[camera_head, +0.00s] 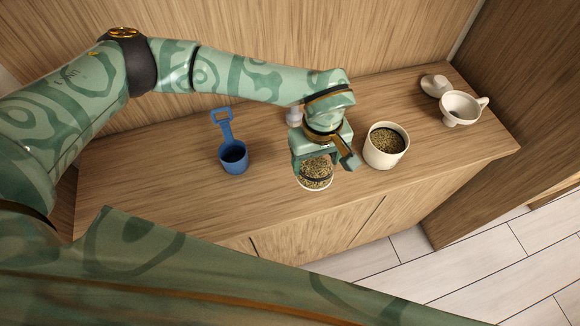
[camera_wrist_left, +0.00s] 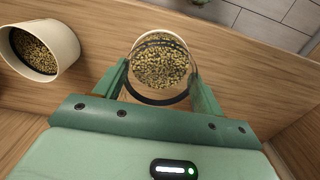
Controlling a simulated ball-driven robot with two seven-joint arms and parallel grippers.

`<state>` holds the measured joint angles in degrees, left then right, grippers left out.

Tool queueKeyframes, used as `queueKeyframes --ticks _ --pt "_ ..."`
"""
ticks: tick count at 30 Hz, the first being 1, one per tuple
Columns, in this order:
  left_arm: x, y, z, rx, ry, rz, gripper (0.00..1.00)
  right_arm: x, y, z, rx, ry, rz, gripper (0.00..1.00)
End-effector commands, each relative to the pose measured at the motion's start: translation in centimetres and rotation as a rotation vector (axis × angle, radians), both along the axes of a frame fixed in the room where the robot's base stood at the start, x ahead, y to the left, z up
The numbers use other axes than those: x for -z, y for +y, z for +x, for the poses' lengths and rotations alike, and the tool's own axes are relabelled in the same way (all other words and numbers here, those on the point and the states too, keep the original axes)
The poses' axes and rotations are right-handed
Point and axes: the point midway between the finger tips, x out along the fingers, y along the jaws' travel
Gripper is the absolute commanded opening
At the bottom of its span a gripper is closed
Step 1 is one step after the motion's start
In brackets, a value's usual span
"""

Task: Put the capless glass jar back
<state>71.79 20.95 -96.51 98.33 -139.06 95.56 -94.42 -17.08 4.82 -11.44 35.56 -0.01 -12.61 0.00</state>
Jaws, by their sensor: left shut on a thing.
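The capless glass jar (camera_head: 316,181) is clear, open at the top and holds dried greenish-brown flakes. My left gripper (camera_head: 322,163) is shut around it from above, near the front edge of the wooden counter. In the left wrist view the jar (camera_wrist_left: 160,62) sits between the two green fingers (camera_wrist_left: 160,88), with a dark band around it. Whether its base touches the counter is hard to tell. My right gripper is not in view.
On the counter (camera_head: 270,195), a white canister (camera_head: 370,155) of similar flakes stands right of the jar. Another small white object (camera_head: 293,117) is partly hidden behind my gripper.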

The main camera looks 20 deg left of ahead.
Motion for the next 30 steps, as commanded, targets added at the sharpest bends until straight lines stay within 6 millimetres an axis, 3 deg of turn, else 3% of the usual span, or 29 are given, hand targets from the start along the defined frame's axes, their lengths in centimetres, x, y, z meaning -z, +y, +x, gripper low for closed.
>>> queueKeyframes --ticks 1,6,16,22,30 --pt "0.4 1.4 0.2 -0.007 0.003 0.001 0.38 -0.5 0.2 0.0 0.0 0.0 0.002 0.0" --pt "3.7 3.9 0.8 -0.004 0.002 0.0 0.38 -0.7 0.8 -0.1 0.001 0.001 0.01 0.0" --pt "6.7 6.4 1.4 -0.002 0.002 0.001 0.38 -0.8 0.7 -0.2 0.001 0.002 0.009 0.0" --pt "9.4 6.1 1.4 0.0 0.0 -0.001 0.38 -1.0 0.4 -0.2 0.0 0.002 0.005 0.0" --pt "9.6 6.2 1.4 0.001 -0.002 -0.001 0.38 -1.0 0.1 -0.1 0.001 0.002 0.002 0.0"
